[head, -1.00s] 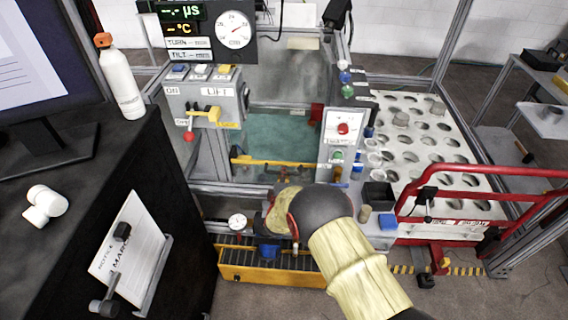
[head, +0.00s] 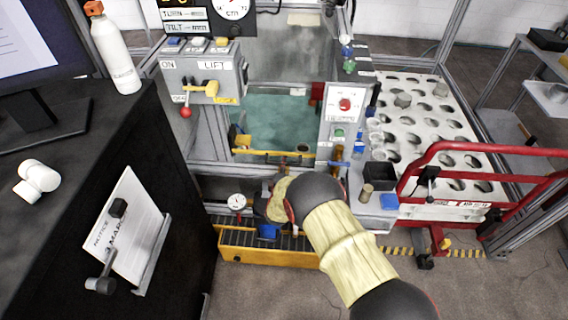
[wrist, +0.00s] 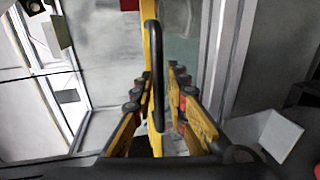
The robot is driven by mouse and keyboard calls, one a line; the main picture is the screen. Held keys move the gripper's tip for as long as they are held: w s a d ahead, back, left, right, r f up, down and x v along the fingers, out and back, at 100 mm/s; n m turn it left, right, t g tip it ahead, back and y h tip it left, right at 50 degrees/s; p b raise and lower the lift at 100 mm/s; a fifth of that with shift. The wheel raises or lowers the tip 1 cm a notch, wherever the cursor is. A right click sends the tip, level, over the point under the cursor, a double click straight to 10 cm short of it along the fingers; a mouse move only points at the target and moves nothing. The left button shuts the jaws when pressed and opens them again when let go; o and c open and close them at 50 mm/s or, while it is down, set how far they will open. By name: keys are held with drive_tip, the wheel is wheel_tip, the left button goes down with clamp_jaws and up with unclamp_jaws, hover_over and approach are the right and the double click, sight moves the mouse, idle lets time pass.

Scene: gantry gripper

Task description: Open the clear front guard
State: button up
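The clear front guard is see-through, with a yellow bar (head: 275,156) along its lower edge, in front of the teal bath in the head view. In the wrist view the yellow bar (wrist: 147,45) runs upright in the picture, with a black handle (wrist: 153,75) on it. My gripper (wrist: 152,95) is open, with yellow-sided fingers either side of the handle. A gap shows between handle and right finger; I cannot tell whether the left finger touches. In the head view my arm hides the fingers.
A grey LIFT box (head: 208,78) with a yellow lever and red knob stands left of the bath. A control panel (head: 343,112) with a red button stands right. A red rail (head: 480,150) and perforated white rack (head: 425,115) are further right. A yellow-framed roller tray (head: 268,247) lies below.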

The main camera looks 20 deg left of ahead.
drive_tip(key=shift+o, duration=1)
drive_tip(key=shift+r, duration=0.1)
drive_tip(key=v, duration=1.2)
